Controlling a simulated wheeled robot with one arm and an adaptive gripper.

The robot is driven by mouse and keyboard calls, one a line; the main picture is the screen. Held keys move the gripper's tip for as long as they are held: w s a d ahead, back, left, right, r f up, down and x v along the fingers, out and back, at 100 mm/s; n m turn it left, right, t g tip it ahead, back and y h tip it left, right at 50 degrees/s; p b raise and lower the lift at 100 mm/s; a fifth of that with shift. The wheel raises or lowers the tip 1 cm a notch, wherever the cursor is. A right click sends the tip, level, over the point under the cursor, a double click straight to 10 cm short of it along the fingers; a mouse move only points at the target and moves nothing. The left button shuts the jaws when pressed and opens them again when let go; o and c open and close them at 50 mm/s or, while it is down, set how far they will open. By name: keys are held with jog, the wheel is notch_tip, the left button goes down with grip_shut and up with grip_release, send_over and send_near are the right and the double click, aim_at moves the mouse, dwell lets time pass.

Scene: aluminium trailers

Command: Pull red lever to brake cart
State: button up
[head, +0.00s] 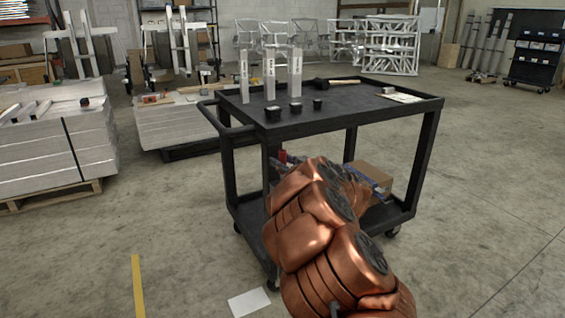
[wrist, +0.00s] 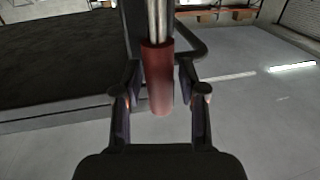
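The red lever (wrist: 158,80) is a red sleeve on a metal rod, in the upper middle of the wrist view. My gripper (wrist: 157,92) has its two fingers apart, one on each side of the lever, with a visible gap to each. The black cart (head: 340,118) stands in the middle of the head view. My copper-coloured arm reaches in front of its near side and hides my gripper there. A small red spot (head: 283,156) shows beside the arm near the cart's leg; I cannot tell if it is the lever.
The cart top carries upright metal profiles (head: 270,75), small black blocks (head: 296,106) and a hammer (head: 335,81). A cardboard box (head: 372,176) is on its lower shelf. Stacked metal on a pallet (head: 60,150) stands left. The floor right of the cart is clear.

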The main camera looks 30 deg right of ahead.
grip_shut()
dwell(0.5)
